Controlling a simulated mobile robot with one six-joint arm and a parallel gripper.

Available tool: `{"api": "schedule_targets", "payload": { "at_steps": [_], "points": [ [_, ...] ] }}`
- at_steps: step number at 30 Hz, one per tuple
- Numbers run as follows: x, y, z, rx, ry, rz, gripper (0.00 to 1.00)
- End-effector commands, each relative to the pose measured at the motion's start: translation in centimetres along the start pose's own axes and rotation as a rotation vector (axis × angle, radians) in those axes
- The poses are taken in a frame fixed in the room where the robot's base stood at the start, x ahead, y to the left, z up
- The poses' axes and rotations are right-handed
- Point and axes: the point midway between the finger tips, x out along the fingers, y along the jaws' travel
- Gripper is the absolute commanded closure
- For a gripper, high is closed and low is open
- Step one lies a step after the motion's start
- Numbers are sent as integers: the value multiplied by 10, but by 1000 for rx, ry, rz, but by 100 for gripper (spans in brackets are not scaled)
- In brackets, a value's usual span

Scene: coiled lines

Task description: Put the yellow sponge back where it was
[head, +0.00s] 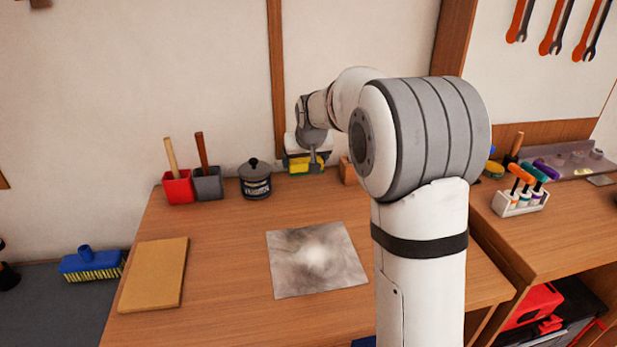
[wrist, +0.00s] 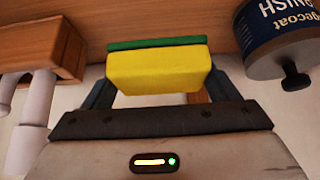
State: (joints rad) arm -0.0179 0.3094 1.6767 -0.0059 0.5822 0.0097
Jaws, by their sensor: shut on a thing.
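The yellow sponge (wrist: 158,69) has a green layer on one face. In the wrist view it sits between the two fingers of my gripper (wrist: 155,85), which is shut on it. In the head view the sponge (head: 299,165) shows at the back of the workbench (head: 220,240), near the wall. My gripper (head: 306,160) is around it there, partly hidden by its own wrist. I cannot tell whether the sponge touches the bench top.
A dark varnish tin (head: 255,182) stands just left of the sponge, and a wooden block (head: 347,171) just right. Red (head: 178,188) and grey (head: 208,184) holders stand farther left. A grey sheet (head: 317,260) and a tan board (head: 153,274) lie in front.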

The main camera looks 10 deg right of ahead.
Motion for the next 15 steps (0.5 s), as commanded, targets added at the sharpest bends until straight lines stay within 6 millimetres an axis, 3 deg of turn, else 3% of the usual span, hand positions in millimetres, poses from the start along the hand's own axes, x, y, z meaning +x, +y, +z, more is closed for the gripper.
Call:
{"api": "schedule_targets", "payload": {
  "at_steps": [15],
  "points": [
    [42,5,27,6,0,4,40]
  ]
}}
